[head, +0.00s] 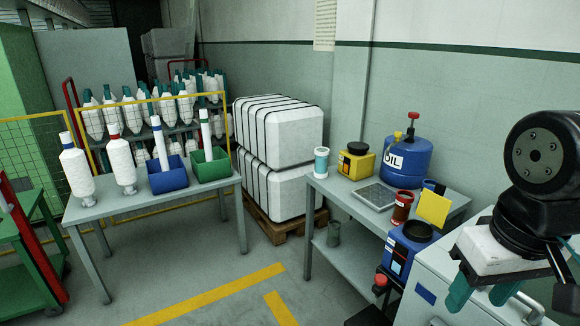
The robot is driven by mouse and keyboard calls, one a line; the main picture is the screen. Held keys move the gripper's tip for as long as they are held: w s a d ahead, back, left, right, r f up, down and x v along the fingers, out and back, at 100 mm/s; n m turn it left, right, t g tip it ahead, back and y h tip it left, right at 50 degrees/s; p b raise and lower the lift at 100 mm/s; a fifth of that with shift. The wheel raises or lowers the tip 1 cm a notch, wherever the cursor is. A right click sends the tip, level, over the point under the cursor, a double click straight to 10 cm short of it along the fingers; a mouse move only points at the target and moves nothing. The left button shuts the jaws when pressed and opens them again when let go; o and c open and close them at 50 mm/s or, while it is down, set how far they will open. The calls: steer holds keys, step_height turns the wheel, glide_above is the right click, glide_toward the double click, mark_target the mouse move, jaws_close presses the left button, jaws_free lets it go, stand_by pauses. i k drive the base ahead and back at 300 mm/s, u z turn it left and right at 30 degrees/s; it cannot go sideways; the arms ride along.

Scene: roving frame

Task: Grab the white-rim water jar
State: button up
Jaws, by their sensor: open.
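A small teal-and-white jar (321,165) with a pale, whitish rim stands upright at the far left corner of the grey side table (352,240). It looks most like the white-rim water jar; its contents cannot be made out. My gripper (482,295) is at the lower right, its teal fingers apart and pointing down, with nothing seen between them. It is well to the right of the jar and nearer the camera. Parts of the fingers run close to a pale cabinet.
Near the jar are a yellow-and-black container (357,164), a blue oil can (406,160), a grey grid plate (376,197) and a red jar (401,208). A blue machine (402,255) stands nearer. Left, a table (120,206) holds yarn cones and bins. Floor between is clear.

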mark_target(321, 153)
steer(key=k, duration=0.65)
steer(key=u, duration=0.75)
steer(key=i, duration=1.15)
steer(key=u, duration=0.8)
steer(key=i, duration=1.55)
steer(key=z, duration=0.75)
steer(key=i, duration=0.85)
steer(key=z, duration=1.6)
steer(key=i, duration=1)
steer(key=z, duration=0.15)
